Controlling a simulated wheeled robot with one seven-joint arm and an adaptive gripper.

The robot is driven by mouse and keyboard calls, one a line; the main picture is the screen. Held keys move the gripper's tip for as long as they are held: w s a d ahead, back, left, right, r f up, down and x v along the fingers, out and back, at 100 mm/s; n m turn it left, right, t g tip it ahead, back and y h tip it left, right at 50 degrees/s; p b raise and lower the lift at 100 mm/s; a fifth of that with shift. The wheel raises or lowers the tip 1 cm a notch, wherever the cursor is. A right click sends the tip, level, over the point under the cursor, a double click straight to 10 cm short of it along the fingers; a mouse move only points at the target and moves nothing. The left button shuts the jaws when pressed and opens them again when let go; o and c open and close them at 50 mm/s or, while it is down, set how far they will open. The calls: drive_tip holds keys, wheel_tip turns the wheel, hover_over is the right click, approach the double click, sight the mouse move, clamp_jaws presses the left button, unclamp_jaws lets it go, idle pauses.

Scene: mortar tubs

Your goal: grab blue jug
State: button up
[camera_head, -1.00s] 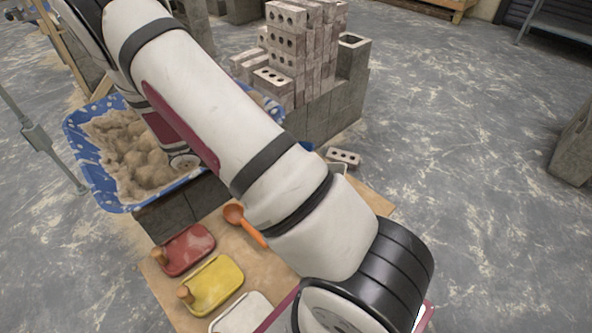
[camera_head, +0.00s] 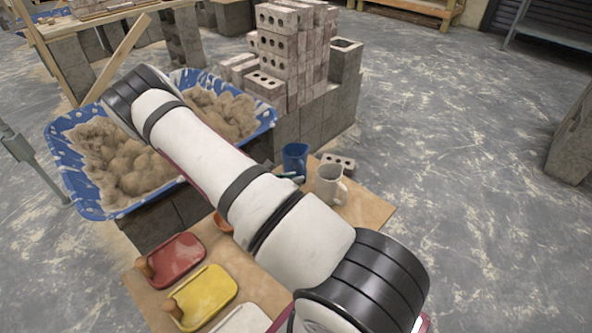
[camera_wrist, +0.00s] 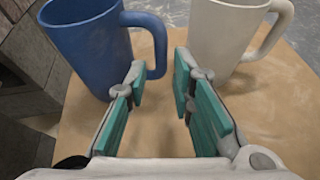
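The blue jug (camera_head: 294,160) stands upright at the back of the wooden board, beside a white jug (camera_head: 330,184). In the wrist view the blue jug (camera_wrist: 92,47) is on the left, its handle pointing right, and the white jug (camera_wrist: 222,35) is on the right. In the head view my arm hides most of the gripper.
The wooden board (camera_head: 368,208) also carries a red float (camera_head: 176,258) and a yellow float (camera_head: 207,297). A blue tub (camera_head: 62,165) of mortar stands at left.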

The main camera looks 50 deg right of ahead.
sight(297, 168)
drive_tip(key=shift+b+x, duration=1.05)
drive_tip(key=shift+x, duration=1.7)
drive_tip(key=shift+r, duration=0.15)
clamp_jaws()
